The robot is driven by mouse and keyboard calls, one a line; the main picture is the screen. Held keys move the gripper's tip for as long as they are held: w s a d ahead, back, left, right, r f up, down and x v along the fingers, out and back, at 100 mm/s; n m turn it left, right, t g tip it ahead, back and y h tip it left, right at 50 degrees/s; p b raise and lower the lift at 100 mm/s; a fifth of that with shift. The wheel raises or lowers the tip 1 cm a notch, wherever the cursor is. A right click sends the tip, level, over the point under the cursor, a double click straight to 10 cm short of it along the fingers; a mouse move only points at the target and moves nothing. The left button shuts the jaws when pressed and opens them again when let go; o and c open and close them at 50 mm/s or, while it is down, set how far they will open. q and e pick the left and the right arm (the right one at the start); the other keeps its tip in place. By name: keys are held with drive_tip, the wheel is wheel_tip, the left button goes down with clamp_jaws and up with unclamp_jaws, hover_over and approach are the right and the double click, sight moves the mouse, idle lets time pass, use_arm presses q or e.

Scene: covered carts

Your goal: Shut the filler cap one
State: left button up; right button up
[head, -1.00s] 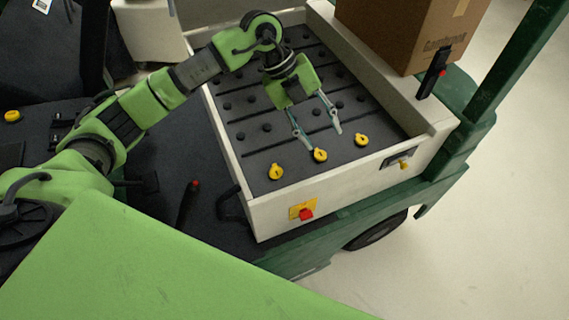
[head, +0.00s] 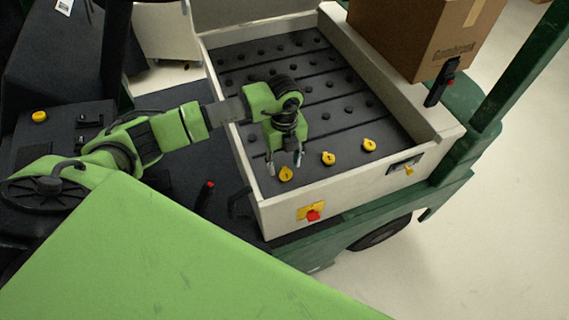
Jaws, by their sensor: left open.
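Three yellow caps stand in a row along the near side of the dark battery top: a left one (head: 286,174), a middle one (head: 328,158) and a right one (head: 369,145). No number shows on them, so I cannot tell which is filler cap one, or whether any is open or shut. My left gripper (head: 284,163) points down at the left cap. Its two fingers are apart, one on each side of that cap in the picture, and nothing is held. I cannot tell whether they touch it. My right gripper is not in view.
A pale wall (head: 350,190) frames the battery top, with a red knob (head: 313,216) on its outer face. A cardboard box (head: 425,35) stands at the back right. A black lever (head: 205,196) rises left of the wall. Several dark plugs stud the surface. Floor at right is clear.

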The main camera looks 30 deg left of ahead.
use_arm(q)
drive_tip(key=shift+f, duration=1.45)
drive_tip(key=c, duration=1.1)
drive_tip(key=shift+w+a+f+g+h+b, duration=0.2)
drive_tip(key=shift+g+h+b, duration=0.1)
drive_tip(key=shift+b, duration=0.2)
drive_tip(key=g+h+b, duration=0.1)
drive_tip(key=b, duration=0.1)
drive_tip(key=f+g+h+b, duration=0.1)
drive_tip(key=b, duration=0.2)
drive_tip(key=w+a+g+h+b, duration=0.1)
drive_tip(key=h+b, duration=0.1)
drive_tip(key=b, duration=0.1)
drive_tip(key=shift+f, duration=0.25)
drive_tip(key=shift+g+h+b, duration=0.4)
drive_tip(key=shift+b, duration=0.65)
drive_tip(key=shift+r, duration=0.1)
